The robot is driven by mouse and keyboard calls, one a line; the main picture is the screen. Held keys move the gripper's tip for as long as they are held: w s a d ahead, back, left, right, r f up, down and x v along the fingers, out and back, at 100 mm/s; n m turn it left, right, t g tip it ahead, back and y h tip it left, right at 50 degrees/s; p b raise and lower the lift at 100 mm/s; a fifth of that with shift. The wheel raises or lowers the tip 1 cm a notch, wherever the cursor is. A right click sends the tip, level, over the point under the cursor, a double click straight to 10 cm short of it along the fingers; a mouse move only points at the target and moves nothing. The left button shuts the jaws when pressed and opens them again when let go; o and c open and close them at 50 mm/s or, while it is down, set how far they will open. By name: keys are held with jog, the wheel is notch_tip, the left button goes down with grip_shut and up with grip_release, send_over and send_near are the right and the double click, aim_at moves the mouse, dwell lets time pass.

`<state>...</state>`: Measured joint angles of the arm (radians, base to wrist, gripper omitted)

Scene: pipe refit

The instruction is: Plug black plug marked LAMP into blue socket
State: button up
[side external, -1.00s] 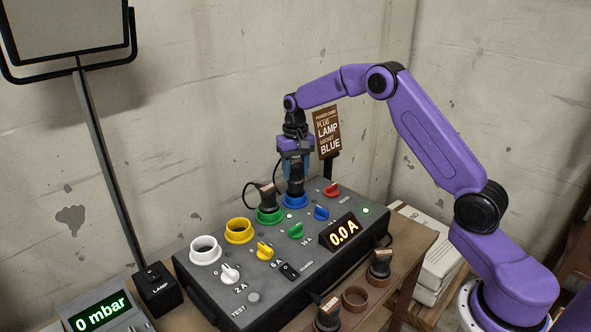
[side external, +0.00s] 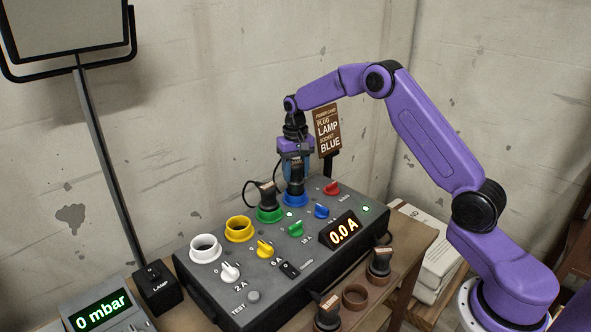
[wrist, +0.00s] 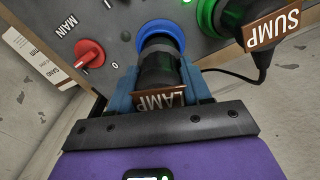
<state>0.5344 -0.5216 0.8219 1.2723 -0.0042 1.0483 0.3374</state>
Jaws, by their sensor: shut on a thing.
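The black plug marked LAMP (wrist: 158,75) stands upright at the blue socket (wrist: 161,32), its lower end inside the socket's ring. In the side external view the plug (side external: 295,184) shows below my gripper, over the blue socket (side external: 295,200). My gripper (side external: 295,165) is shut on the plug; in the wrist view its blue fingers (wrist: 160,92) lie on both sides of the plug. How deep the plug sits is hard to tell.
The SUMP plug (side external: 267,195) stands in the green socket (side external: 269,214) close beside. Yellow (side external: 239,230) and white (side external: 205,249) sockets are empty. Coloured knobs and a 0.0 A display (side external: 343,232) are on the box. More plugs stand in brown holders (side external: 355,296) at the front.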

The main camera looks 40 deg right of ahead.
aim_at(296, 162)
jog(key=shift+f, duration=1.5)
dwell(1.4)
jog(key=o, duration=1.6)
jog(key=shift+o, duration=0.2)
jog(key=shift+r, duration=0.15)
jog(key=shift+r, duration=3.65)
